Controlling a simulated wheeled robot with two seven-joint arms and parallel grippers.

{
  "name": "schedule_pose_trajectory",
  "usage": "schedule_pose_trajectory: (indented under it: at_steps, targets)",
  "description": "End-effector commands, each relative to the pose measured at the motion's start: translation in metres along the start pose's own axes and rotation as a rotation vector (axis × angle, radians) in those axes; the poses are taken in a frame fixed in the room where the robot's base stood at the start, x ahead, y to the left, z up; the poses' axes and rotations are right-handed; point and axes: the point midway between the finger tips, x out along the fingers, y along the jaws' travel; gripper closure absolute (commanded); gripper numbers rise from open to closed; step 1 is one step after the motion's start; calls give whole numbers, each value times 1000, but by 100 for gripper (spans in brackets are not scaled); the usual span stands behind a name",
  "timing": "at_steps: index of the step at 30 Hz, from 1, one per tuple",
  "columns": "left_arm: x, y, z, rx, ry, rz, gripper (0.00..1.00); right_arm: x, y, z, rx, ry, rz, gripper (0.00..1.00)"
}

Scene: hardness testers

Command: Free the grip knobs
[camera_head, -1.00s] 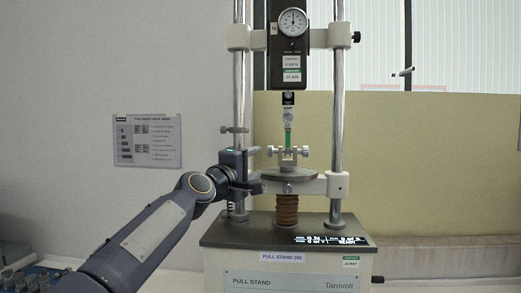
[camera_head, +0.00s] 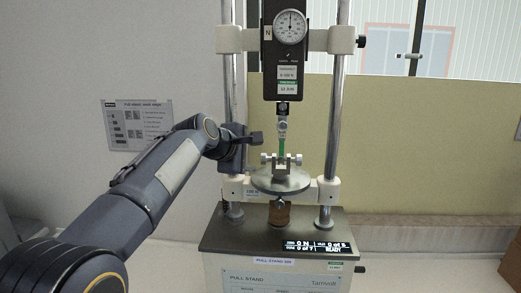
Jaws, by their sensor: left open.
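The pull stand (camera_head: 305,240) faces me. Its lower grip (camera_head: 281,165) sits on a round plate (camera_head: 281,182), with a grip knob on its left (camera_head: 265,159) and another on its right (camera_head: 297,158). A green strip (camera_head: 282,144) runs from the upper grip (camera_head: 282,124) down into the lower grip. My left gripper (camera_head: 252,150) is open and empty, just left of the left knob and apart from it. Its upper finger shows clearly; the lower one is hard to make out. My right gripper is out of view.
Chrome columns stand left (camera_head: 239,110) and right (camera_head: 334,120) of the grips, the left one close to my gripper. A dial gauge (camera_head: 290,27) hangs above. The display (camera_head: 315,245) reads 0 N and READY. Room to the right of the stand is clear.

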Motion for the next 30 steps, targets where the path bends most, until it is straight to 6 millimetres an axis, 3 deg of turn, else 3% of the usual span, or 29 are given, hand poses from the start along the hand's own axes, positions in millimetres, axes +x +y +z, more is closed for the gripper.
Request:
schedule_pose_trajectory:
  at_steps: [10,21,30]
  targets:
    - [50,1,0,2,0,1,50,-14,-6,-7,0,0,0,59]
    - [57,0,0,2,-2,3,50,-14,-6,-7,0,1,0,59]
    - [57,0,0,2,-2,3,89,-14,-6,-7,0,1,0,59]
